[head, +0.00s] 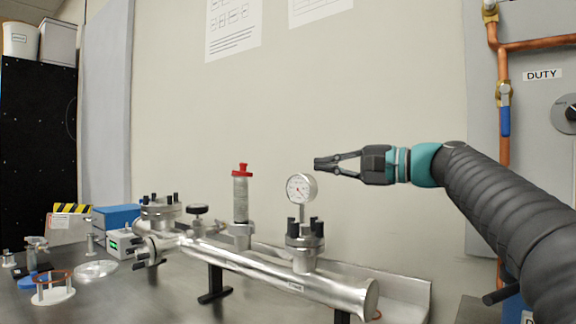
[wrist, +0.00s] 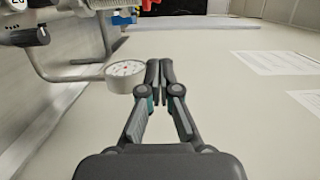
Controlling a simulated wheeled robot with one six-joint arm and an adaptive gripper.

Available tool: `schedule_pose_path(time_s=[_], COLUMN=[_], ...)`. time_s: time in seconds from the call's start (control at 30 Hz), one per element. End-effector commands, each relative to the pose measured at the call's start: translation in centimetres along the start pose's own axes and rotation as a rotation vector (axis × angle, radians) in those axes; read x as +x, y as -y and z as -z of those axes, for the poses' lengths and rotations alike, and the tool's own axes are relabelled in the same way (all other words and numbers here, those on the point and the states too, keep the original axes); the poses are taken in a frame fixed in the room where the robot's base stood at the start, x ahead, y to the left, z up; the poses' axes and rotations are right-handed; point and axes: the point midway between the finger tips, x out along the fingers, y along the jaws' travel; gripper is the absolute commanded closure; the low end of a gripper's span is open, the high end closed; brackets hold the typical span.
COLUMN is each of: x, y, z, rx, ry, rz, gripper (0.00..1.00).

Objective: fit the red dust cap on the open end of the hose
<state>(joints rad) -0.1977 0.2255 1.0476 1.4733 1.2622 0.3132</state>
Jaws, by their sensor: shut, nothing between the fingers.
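The red dust cap (head: 242,169) shows in the head view at the top of an upright, ribbed silver hose (head: 240,198). It appears to sit on the hose's upper end, slightly uneven in outline; I cannot tell whether it is fully seated. My gripper (head: 318,164) is to the right of the cap at about the same height in the picture, apart from it, with its fingertips together and nothing held. In the wrist view, my gripper (wrist: 160,66) has its two fingertips close together and empty. The hose's end is hidden under the cap.
A round dial gauge (head: 301,187) stands just below my fingertips; it also shows in the wrist view (wrist: 125,70). A metal pipe manifold (head: 330,287) runs across the bench. A blue box (head: 116,216) and small parts lie to the left.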

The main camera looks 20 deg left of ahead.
Motion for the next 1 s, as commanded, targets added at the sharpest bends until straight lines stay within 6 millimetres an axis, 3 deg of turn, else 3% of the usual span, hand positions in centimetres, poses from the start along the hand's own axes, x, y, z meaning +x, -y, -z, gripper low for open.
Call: schedule_pose_path(time_s=[0.6, 0.8, 1.0], x=[10.9, 12.4, 13.0], y=[0.1, 0.0, 0.0], z=[-1.1, -2.9, -3.5], rx=[-0.002, -0.001, -0.001], ry=[0.018, 0.015, 0.012], rz=[0.0, 0.0, -0.001], gripper=[1.0, 1.0, 1.0])
